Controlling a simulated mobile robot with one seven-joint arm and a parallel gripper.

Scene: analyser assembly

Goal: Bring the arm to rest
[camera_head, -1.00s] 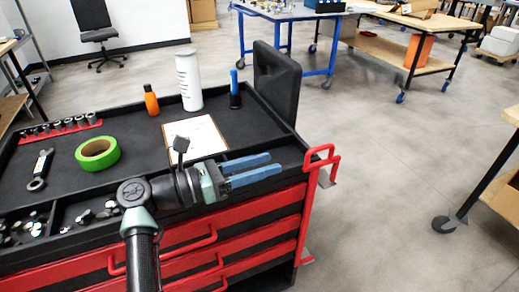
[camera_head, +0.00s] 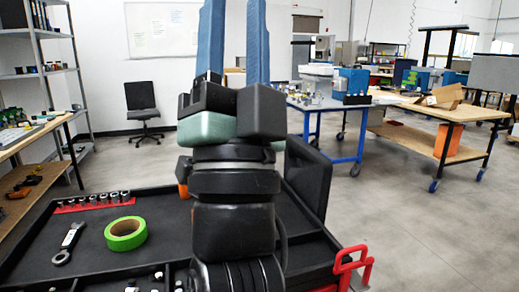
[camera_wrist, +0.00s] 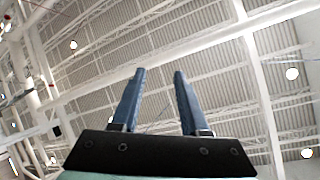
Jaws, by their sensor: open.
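My gripper (camera_head: 234,45) points straight up in the middle of the head view, its two blue fingers parallel and apart, with the fingertips cut off by the top edge. It is open and empty. In the wrist view my gripper (camera_wrist: 157,80) shows both blue fingers spread, with only the ceiling behind them. My wrist and forearm rise in front of the tool cart and hide its middle.
The black-topped tool cart (camera_head: 88,240) below bears green tape (camera_head: 126,233), a wrench (camera_head: 69,243) and a red socket rail (camera_head: 95,202). A red handle (camera_head: 352,265) juts from its right. A blue-legged table (camera_head: 335,104) stands behind; open floor (camera_head: 420,240) lies right.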

